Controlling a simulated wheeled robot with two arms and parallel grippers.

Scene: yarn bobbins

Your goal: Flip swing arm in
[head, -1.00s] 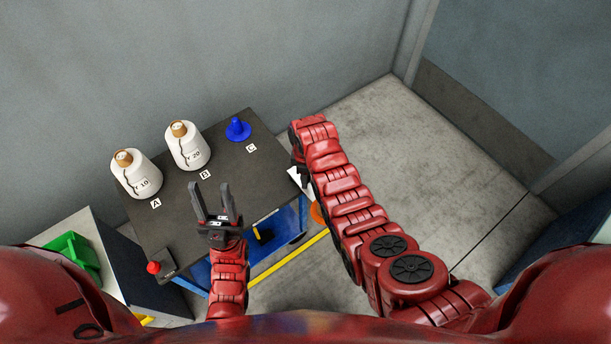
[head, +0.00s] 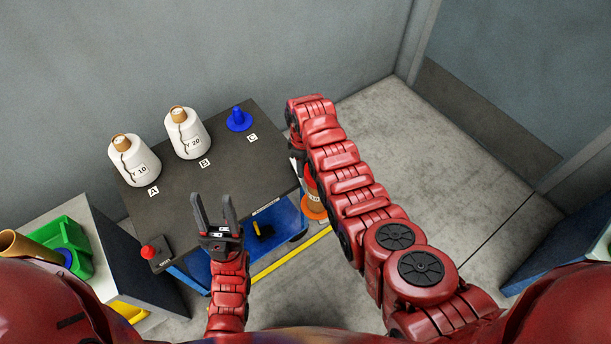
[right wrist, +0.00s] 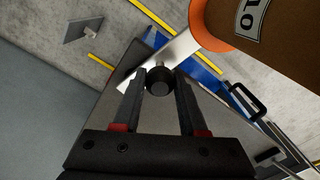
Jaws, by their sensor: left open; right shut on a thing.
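In the right wrist view my right gripper (right wrist: 160,88) is shut on a round dark knob (right wrist: 160,73). A flat pale bar (right wrist: 180,52), which looks like the swing arm, runs past the knob, partly hidden by it. In the head view my right arm covers the right gripper and nearly all of the bar at the table's right edge. My left gripper (head: 215,198) is open and empty above the front of the dark table (head: 225,182).
White bobbins stand at A (head: 132,160) and B (head: 187,133); a blue cone holder (head: 239,119) is at C. A red button (head: 149,252) sits at the front-left corner. An orange-based brown cone (head: 314,203) is beside my right arm. A green bin (head: 66,236) is at left.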

